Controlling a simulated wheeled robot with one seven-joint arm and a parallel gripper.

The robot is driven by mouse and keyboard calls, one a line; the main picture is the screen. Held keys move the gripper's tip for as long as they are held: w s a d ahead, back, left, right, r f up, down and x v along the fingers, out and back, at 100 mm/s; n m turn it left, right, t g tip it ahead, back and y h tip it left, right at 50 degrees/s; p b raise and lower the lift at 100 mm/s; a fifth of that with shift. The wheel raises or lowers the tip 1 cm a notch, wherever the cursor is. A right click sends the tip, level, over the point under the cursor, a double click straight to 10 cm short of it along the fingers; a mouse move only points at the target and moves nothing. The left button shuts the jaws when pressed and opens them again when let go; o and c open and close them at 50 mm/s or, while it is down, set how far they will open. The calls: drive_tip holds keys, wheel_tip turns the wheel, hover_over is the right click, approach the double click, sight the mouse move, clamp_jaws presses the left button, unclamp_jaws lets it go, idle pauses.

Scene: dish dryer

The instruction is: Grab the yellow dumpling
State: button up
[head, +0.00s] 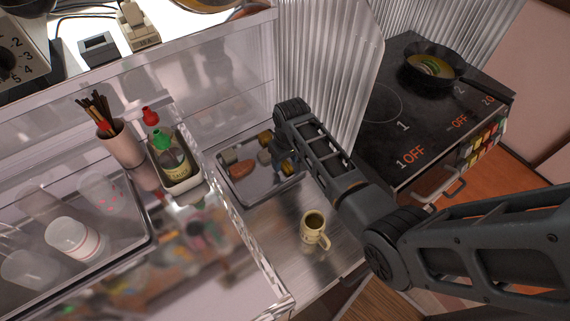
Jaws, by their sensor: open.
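A dark tray (262,188) in the clear dish dryer holds several small food pieces. A yellowish piece (265,138) lies at its back right. Another yellowish piece (287,167) shows right by my gripper (287,155), at the tray's right side. I cannot tell for sure which one is the yellow dumpling. A reddish-brown piece (243,168) and a greyish piece (264,156) lie to the left of the gripper. My gripper points down over the tray and is open. Its fingertips are small and partly hidden by my arm, so contact cannot be told.
A cream mug (313,230) stands on the metal counter in front of the tray. Clear dryer walls rise at left and behind. Sauce bottles (168,155) and a utensil cup (122,145) stand left. A stove with a pan (432,66) is at right.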

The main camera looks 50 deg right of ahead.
clamp_jaws()
idle(0.4)
